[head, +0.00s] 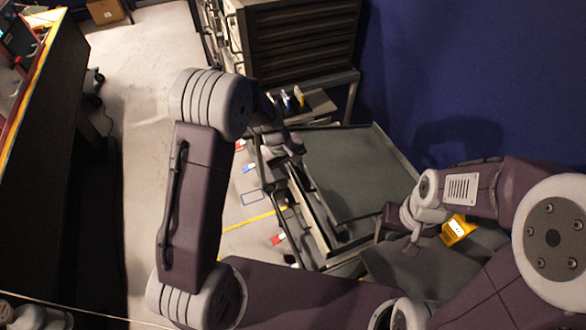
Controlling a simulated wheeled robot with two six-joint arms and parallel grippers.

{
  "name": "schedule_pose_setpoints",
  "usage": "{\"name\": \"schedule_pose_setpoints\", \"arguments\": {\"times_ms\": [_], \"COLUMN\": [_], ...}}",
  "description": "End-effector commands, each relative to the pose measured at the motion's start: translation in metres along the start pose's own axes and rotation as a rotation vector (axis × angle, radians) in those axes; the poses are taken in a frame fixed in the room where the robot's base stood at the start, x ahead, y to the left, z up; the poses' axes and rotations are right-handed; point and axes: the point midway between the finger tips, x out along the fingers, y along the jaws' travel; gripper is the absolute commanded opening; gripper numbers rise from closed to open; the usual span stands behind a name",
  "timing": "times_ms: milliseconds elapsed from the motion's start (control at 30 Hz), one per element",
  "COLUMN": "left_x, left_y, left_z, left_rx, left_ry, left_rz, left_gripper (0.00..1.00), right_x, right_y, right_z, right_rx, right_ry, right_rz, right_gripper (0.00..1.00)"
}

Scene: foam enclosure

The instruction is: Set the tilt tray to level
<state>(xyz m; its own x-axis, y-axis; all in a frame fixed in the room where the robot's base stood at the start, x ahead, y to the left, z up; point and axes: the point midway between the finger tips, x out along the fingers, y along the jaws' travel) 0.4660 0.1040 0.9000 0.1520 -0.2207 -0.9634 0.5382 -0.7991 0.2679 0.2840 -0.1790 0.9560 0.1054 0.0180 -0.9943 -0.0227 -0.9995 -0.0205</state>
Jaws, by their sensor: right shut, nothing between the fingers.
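The tilt tray (352,172) is a dark grey flat panel with a thin raised rim, in the middle of the head view. It sits over a metal frame with a drawer-like part (312,212) along its left side. I cannot tell its exact angle from this one view. My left gripper (284,146) is at the tray's upper left corner; its dark fingers blend into the background, and contact is unclear. My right gripper (411,228) is shut and empty near the tray's lower right edge. My arms hide parts of the frame.
A yellow device (458,229) is beside my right gripper. A dark drawer cabinet (300,45) stands behind, with small bottles (293,99) on a shelf in front of it. A blue wall (480,80) closes the right side. Open floor (140,75) lies to the left, beside a dark bench (45,150).

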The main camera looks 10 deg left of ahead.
Motion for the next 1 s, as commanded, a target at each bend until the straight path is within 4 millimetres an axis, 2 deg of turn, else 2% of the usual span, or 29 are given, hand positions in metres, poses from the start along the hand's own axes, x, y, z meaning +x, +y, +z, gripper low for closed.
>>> {"name": "schedule_pose_setpoints", "arguments": {"times_ms": [100,133,233,1000], "left_x": [-0.0003,-0.0003,-0.0004,-0.0007], "left_y": [0.0001,0.0000,0.0000,-0.0001], "left_z": [-0.0001,0.0000,0.0000,0.0006], "left_rx": [0.000,0.000,0.000,0.000], "left_ry": [0.000,0.000,0.000,-0.002], "left_rz": [0.000,0.000,0.000,-0.001], "left_gripper": [0.33,0.27,0.00,0.00], "right_x": [0.0000,0.0000,0.0000,-0.0001], "right_y": [0.0000,0.0000,0.0000,0.0000], "right_z": [-0.0001,-0.0001,0.0000,-0.0001], "right_rx": [0.000,0.000,0.000,0.000], "right_ry": [0.000,0.000,0.000,0.000], "right_rz": [0.000,0.000,0.000,0.000], "right_gripper": [0.00,0.00,0.00,0.00]}}
